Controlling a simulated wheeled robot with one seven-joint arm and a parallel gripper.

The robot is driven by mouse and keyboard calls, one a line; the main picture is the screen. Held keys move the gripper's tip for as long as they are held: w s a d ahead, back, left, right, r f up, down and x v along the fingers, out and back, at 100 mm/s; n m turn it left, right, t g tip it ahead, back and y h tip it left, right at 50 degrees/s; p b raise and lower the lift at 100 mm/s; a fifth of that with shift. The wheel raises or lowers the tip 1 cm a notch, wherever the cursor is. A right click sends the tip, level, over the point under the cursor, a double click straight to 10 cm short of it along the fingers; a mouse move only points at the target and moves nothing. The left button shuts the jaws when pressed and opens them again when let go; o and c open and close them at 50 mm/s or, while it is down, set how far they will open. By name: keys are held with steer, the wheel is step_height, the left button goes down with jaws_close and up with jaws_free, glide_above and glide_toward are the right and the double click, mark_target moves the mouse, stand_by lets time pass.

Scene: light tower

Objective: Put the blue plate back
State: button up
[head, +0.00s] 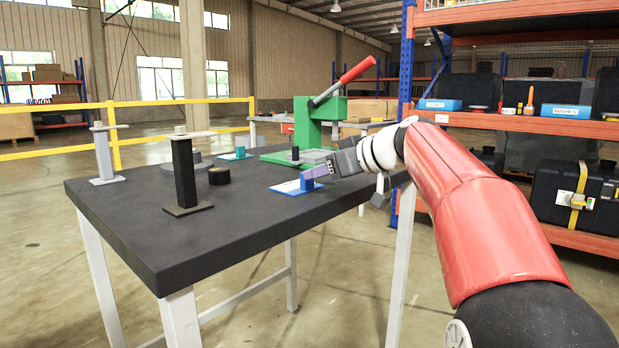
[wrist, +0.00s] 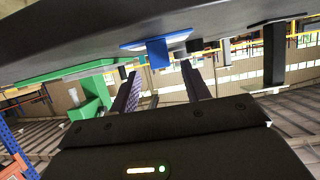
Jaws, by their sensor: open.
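The blue plate (head: 283,187) lies on the dark table with a white top patch and an upright blue block (head: 307,183) on it. In the wrist view, tilted and nearly upside down, the blue plate (wrist: 128,46) and its block (wrist: 157,53) also show. My gripper (head: 313,174) is low over the table's right side, right at the block. Its fingers (wrist: 160,68) are apart and empty, with the block between their tips in the wrist picture. I cannot tell whether the tips reach around it or touch it.
A green press (head: 306,120) with a red lever stands behind my gripper. A teal plate (head: 237,155), a black post (head: 184,175), a grey post (head: 103,155) and a dark cylinder (head: 219,176) stand further left. The table's (head: 235,218) front is clear.

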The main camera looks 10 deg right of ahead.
steer(key=v, duration=0.6)
steer(key=shift+s, duration=0.15)
steer(key=shift+r, duration=0.15)
steer(key=shift+m+g+h, duration=0.7)
steer(key=shift+m+g, duration=0.1)
steer(key=s+a+f, duration=0.4)
steer(key=f, duration=0.1)
steer(key=shift+a, duration=0.15)
steer(key=s+a+f+m+g+h, duration=0.2)
steer(key=s+f+m+g+h, duration=0.35)
steer(key=s+f, duration=2)
steer(key=shift+t+h, duration=0.55)
steer(key=shift+t, duration=0.3)
steer(key=r+p, duration=0.1)
steer(key=p, duration=0.1)
steer(key=r+p, duration=0.4)
steer(key=shift+w+a+r, duration=0.1)
steer(key=shift+w+r, duration=0.15)
steer(key=shift+w, duration=0.1)
